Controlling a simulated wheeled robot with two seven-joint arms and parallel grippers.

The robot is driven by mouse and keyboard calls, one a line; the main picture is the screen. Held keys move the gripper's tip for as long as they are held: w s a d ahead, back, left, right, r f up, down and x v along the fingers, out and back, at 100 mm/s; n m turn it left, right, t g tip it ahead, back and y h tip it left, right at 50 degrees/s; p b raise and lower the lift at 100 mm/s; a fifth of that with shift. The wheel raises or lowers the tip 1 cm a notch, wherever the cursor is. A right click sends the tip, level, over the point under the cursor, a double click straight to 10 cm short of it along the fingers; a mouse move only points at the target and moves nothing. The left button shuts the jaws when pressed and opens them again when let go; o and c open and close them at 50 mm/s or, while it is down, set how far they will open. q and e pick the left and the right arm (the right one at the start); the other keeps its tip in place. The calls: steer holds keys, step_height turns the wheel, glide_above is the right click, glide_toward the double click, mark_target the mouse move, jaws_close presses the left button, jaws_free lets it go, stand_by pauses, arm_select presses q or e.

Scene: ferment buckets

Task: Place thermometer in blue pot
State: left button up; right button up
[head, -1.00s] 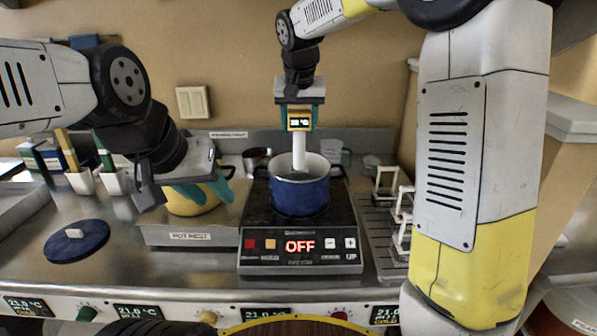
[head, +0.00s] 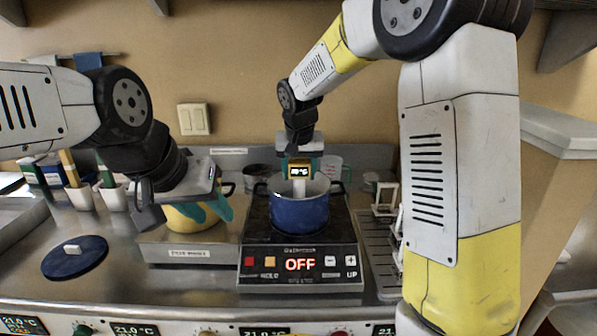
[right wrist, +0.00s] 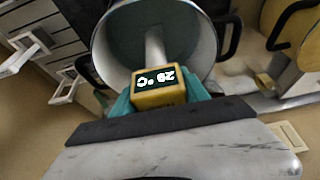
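The thermometer (head: 299,170) has a yellow head with a small display and a pale stem. My right gripper (head: 300,163) is shut on its head and holds it upright over the blue pot (head: 299,212). The stem reaches down inside the pot's rim; its lower end is hidden in the head view. In the right wrist view the thermometer head (right wrist: 158,88) sits between the teal fingers, with the stem pointing into the pot (right wrist: 113,50). The pot stands on the hot plate. My left gripper (head: 208,212) is beside the yellow pot (head: 190,218); its fingers look apart.
The hot plate (head: 300,266) shows OFF. The yellow pot stands on a pot rest (head: 190,252). A blue lid (head: 75,257) lies on the counter at left. White racks (head: 386,200) stand on the drainer at right. A measuring cup (head: 331,166) is behind the blue pot.

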steer(key=o, duration=0.4)
steer(key=v, duration=1.2)
steer(key=s+d+f, duration=0.1)
steer(key=s+d, duration=0.3)
steer(key=s, duration=0.3)
steer(key=s+d+f+t+y, duration=0.1)
steer(key=s+d, duration=0.3)
steer(key=s, duration=0.4)
steer(key=s+d+f+y, duration=0.1)
steer(key=s+d+f, duration=0.1)
steer(key=s+d, duration=0.3)
steer(key=shift+s+f+n+t, duration=0.15)
steer(key=shift+s, duration=0.65)
steer(key=shift+s+f+n+t, duration=0.15)
steer(key=shift+s, duration=0.65)
